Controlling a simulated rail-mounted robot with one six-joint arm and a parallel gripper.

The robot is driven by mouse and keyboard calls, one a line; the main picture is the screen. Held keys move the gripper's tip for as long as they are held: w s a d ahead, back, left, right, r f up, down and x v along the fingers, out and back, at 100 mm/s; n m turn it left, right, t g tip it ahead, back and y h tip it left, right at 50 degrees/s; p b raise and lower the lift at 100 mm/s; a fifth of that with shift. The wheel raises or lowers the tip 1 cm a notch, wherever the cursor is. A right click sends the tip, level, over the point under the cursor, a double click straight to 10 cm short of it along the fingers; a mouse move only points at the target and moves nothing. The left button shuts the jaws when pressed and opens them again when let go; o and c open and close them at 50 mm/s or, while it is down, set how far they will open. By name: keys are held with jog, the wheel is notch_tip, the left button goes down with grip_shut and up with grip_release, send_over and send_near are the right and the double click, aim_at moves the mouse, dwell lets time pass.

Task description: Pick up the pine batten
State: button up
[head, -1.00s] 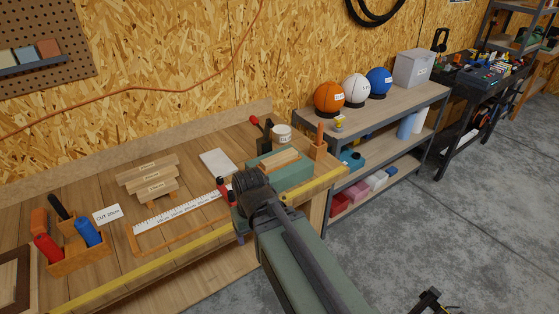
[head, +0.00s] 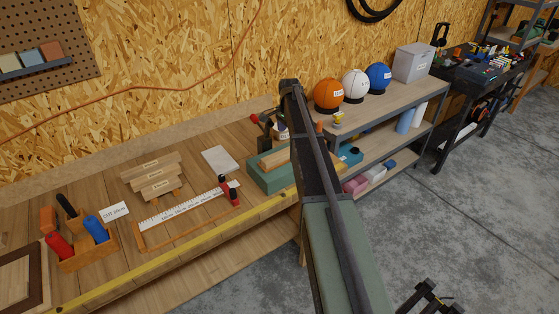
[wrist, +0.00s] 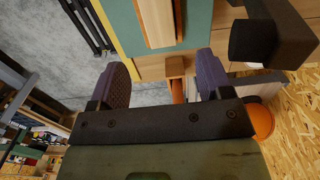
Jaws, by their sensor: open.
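A pale wooden batten, which looks like the pine batten (head: 275,158), lies in a green trough-like box (head: 262,180) near the bench's right end. In the wrist view the batten (wrist: 158,22) shows at the top, in the teal-green box (wrist: 125,30). My gripper (wrist: 164,78) is open, with its two dark ridged fingers apart and nothing held between them. The batten lies beyond the fingertips, apart from them. In the head view my arm crosses just right of the box, and my gripper cannot be made out clearly.
Several labelled wooden strips (head: 153,176), a white ruler (head: 185,208), a red-and-black tool (head: 230,191) and an orange tool caddy (head: 88,257) are on the bench. A dark block-like object (wrist: 262,38) is right of my fingers in the wrist view. A shelf with balls (head: 328,94) stands right.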

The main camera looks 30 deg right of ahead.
aim_at(288, 151)
notch_tip(288, 151, down, 9)
jog(key=b, duration=0.7)
jog(key=shift+f+b, duration=0.2)
jog(key=shift+b, duration=0.2)
jog(key=shift+r, duration=0.25)
jog(key=c, duration=1)
jog(key=shift+c, duration=0.2)
jog(key=shift+r+p, duration=0.1)
jog(key=shift+p, duration=0.25)
notch_tip(288, 151, up, 20)
jog(key=p, duration=1.9)
jog(key=shift+p, duration=0.4)
